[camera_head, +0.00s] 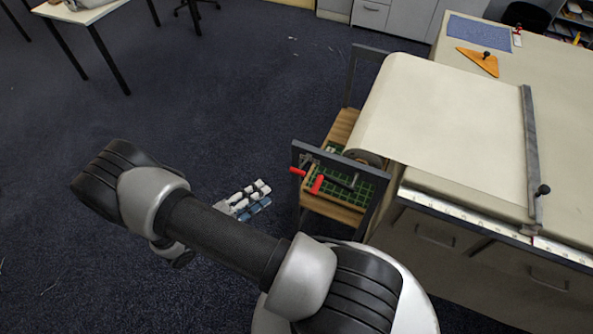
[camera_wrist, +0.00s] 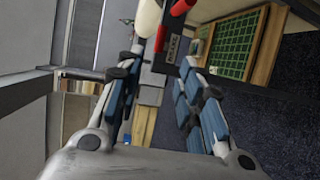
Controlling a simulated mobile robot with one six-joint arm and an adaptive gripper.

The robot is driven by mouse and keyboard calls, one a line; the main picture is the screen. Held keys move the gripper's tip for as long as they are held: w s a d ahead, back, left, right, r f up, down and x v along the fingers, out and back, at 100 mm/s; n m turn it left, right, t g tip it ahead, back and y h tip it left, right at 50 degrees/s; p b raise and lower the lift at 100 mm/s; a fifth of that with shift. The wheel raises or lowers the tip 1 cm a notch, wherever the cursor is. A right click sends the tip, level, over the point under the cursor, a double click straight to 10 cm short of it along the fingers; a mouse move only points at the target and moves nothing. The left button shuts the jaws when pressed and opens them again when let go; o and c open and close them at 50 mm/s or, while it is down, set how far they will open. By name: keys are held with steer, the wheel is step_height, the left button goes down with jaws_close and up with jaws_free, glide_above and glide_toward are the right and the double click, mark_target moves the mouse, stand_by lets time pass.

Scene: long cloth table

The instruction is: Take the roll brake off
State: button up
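The cloth roll (camera_head: 362,156) sits in a dark frame at the table's end, with its cloth drawn over the table. Two red-handled parts are on the frame's near side: a left red grip (camera_head: 298,171) and a right one (camera_head: 317,184) by a metal rod. I cannot tell for sure which is the brake. In the wrist view a red grip (camera_wrist: 181,7) and a thinner red piece (camera_wrist: 160,38) show beside a dark label plate (camera_wrist: 173,48), too small to read surely. My gripper (camera_head: 262,190) is open and empty, left of the frame; its spread fingers (camera_wrist: 160,72) point toward these parts, apparently apart from them.
Below the roll is a wooden shelf (camera_head: 340,212) with a green gridded mat (camera_wrist: 236,45). The frame's dark upright posts stand close to my gripper. On the table are a metal bar (camera_head: 530,150) and an orange triangle (camera_head: 478,61).

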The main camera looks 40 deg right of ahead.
mark_target(294, 172)
steer(key=d, duration=0.5)
steer(key=d+f+b, duration=0.1)
steer(key=d, duration=0.4)
steer(key=d+f+b, duration=0.1)
steer(key=d, duration=0.3)
steer(key=shift+s+d, duration=0.1)
steer(key=shift+d, duration=0.3)
steer(key=shift+c, duration=0.3)
jaws_close()
